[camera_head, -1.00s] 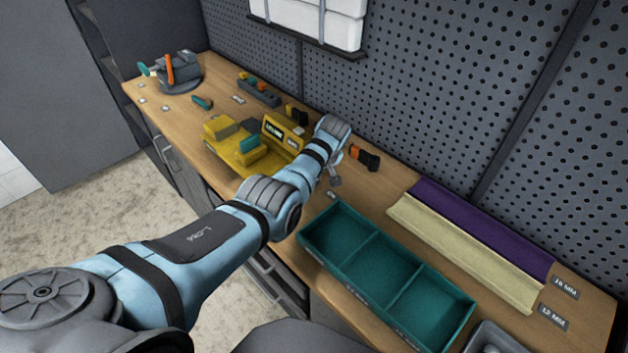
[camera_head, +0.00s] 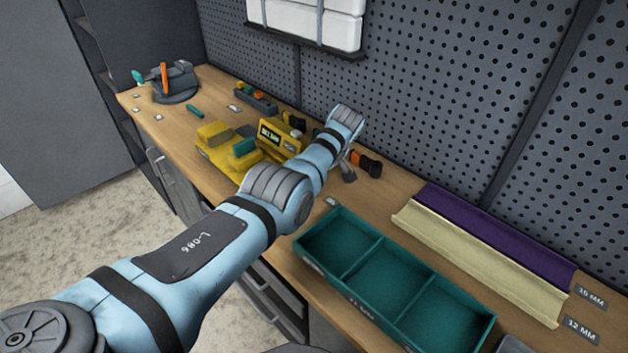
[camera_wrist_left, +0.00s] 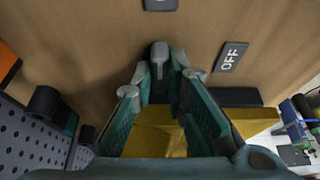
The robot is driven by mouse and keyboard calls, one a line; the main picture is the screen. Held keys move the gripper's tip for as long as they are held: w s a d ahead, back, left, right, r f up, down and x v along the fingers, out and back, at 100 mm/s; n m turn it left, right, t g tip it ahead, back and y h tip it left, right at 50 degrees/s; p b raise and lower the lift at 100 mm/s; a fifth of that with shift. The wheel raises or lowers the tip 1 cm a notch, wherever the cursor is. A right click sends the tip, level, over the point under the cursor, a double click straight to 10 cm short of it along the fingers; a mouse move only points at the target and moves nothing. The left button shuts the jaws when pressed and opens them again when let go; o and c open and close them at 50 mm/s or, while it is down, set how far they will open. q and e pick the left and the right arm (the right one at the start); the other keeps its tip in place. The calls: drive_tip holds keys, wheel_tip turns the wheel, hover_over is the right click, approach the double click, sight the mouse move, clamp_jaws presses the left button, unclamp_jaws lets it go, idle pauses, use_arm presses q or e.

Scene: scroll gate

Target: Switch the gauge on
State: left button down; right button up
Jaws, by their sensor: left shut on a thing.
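The yellow gauge (camera_head: 277,137) stands on the bench with a small dark display on its upright face; I cannot read the display surely. Yellow parts also show between my fingers in the left wrist view (camera_wrist_left: 155,140). My left gripper (camera_wrist_left: 160,84) is shut on a small grey switch lever (camera_wrist_left: 160,56), whose rounded end shows between and just beyond the fingertips. An OFF label (camera_wrist_left: 231,57) lies on the wood to the right of the lever. In the head view my own arm hides most of that gripper and the lever. My right gripper is in neither view.
A teal three-part bin (camera_head: 392,287) stands at the bench front, right of my arm. Purple and cream channels (camera_head: 480,262) lie behind it. A black-and-orange object (camera_head: 366,163) is close beside my wrist. A vise (camera_head: 174,82) stands at the far left. The pegboard closes the back.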

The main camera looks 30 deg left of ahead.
use_arm(q)
drive_tip(key=c, duration=1.9)
unclamp_jaws()
drive_tip(key=shift+a, duration=0.1)
drive_tip(key=v, duration=1.2)
